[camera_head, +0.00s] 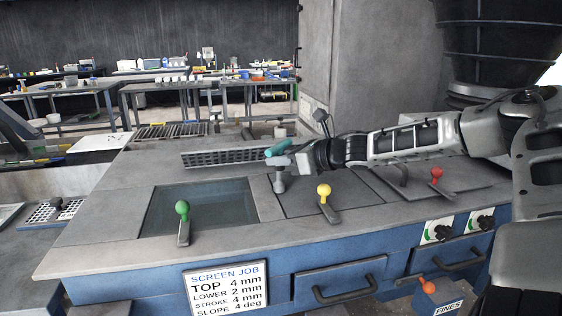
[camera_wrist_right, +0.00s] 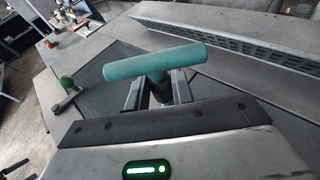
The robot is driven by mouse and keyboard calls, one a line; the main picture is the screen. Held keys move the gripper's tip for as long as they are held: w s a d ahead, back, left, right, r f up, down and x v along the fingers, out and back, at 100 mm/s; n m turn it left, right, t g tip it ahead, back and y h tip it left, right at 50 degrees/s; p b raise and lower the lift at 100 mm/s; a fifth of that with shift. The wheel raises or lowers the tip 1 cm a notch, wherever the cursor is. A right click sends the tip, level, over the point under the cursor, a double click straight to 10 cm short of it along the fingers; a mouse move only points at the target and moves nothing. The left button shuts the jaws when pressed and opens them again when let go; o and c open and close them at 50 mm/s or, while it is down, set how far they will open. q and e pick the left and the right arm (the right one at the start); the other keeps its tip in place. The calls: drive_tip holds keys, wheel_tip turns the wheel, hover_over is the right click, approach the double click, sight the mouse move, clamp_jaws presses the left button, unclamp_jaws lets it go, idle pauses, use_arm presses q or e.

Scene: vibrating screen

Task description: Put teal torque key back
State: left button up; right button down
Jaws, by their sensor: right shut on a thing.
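The teal torque key (camera_head: 279,147) has a T-shaped handle. My right gripper (camera_head: 288,160) is shut on it above the blue-sided bench, near the back of the deck. In the right wrist view the teal crossbar (camera_wrist_right: 150,62) stands out beyond the two fingers of my right gripper (camera_wrist_right: 160,92), which close around the stem below it. The lower end of the key is hidden by the gripper. A grey upright piece (camera_head: 279,181) shows just below the gripper; I cannot tell whether the key touches it. My left gripper is not in view.
On the deck stand a green-knobbed lever (camera_head: 182,210), a yellow-knobbed lever (camera_head: 324,192) and a red-knobbed lever (camera_head: 437,173). A slotted grey rail (camera_head: 225,157) lies behind. The glass panel (camera_head: 220,205) is at the left. A screen job sign (camera_head: 226,288) hangs in front.

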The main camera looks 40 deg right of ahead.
drive_tip(key=shift+r, duration=0.1)
drive_tip(key=shift+f+b, duration=0.25)
drive_tip(key=shift+b, duration=0.05)
drive_tip(key=c, duration=1.2)
unclamp_jaws()
drive_tip(key=shift+r, duration=0.1)
